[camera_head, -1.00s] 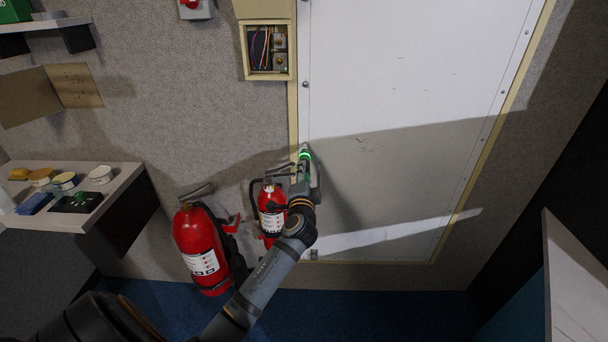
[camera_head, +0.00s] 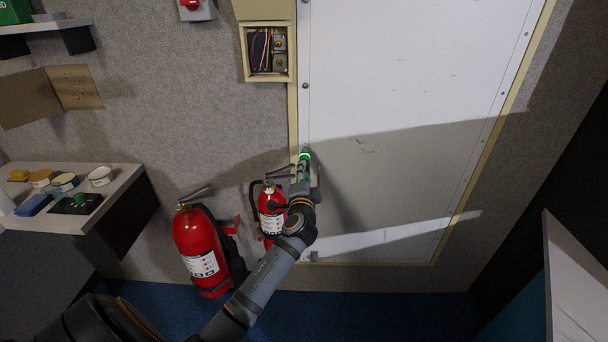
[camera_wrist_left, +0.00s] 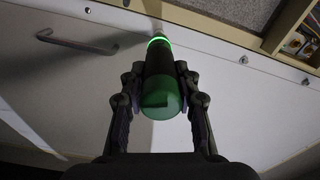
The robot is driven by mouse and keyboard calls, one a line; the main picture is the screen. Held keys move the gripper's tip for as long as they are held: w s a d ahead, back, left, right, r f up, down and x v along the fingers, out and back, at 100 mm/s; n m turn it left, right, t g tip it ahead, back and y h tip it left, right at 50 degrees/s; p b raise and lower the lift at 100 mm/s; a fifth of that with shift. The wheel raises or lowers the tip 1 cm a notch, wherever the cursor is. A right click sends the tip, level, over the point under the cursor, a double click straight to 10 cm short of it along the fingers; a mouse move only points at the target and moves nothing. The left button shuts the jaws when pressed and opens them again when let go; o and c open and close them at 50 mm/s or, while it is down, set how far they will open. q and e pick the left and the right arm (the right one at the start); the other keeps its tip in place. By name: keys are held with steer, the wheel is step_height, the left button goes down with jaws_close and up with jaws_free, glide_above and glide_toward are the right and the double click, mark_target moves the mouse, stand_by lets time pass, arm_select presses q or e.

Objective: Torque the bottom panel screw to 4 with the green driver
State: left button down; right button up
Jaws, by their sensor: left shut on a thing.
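The green driver (camera_head: 304,157) has a glowing green ring near its front end. My left gripper (camera_head: 303,181) is shut on it in front of the white panel's left edge. In the left wrist view the driver (camera_wrist_left: 160,90) lies between the two fingers of my left gripper (camera_wrist_left: 158,80), its green butt toward the camera and its ring toward the panel. The driver's tip and any screw under it are hidden. The white panel (camera_head: 390,100) has screws along its edges; one left-edge screw (camera_head: 305,86) shows above the driver. My right gripper is not in view.
Two red fire extinguishers, a large one (camera_head: 199,250) and a smaller one (camera_head: 270,213), stand left of my gripper. An open wiring box (camera_head: 246,60) is above. A shelf (camera_head: 125,180) with small items is at left. The panel's right side is clear.

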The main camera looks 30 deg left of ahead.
arm_select(q)
steer(key=shift+w+a, duration=0.2)
steer(key=shift+w, duration=0.15)
steer(key=shift+w+r, duration=0.1)
steer(key=shift+r, duration=0.05)
stand_by(1.1)
steer(key=shift+b, duration=0.3)
stand_by(0.8)
steer(key=shift+s+d, duration=0.2)
steer(key=shift+s, duration=0.2)
steer(key=v, duration=0.6)
steer(key=shift+p, duration=0.3)
